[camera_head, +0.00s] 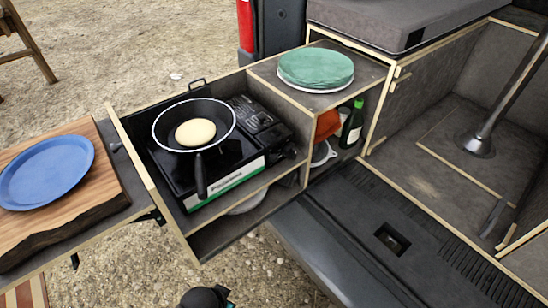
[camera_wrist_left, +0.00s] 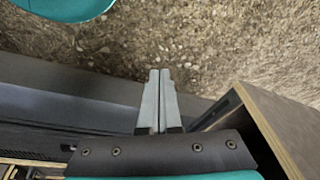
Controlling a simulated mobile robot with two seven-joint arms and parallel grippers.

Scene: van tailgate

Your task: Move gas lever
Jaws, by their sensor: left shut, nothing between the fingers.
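A black portable gas stove (camera_head: 222,172) with a green and white front label sits in the pulled-out wooden drawer. Its control panel (camera_head: 262,122) is on the right side of the stove; the gas lever is too small to make out clearly. A black frying pan (camera_head: 161,133) with a pancake (camera_head: 195,132) in it stands on the burner, its handle pointing to the front. My left gripper (camera_wrist_left: 159,76) is shut and empty in the left wrist view, above gravel and apart from the stove. My right gripper is not in view.
A blue plate (camera_head: 45,172) lies on a wooden board (camera_head: 102,205) at the left. Green round items lie on a white plate (camera_head: 316,89) on top of the cabinet; a green bottle (camera_head: 352,125) stands inside. The drawer walls (camera_head: 150,185) edge the stove. Gravel lies in front.

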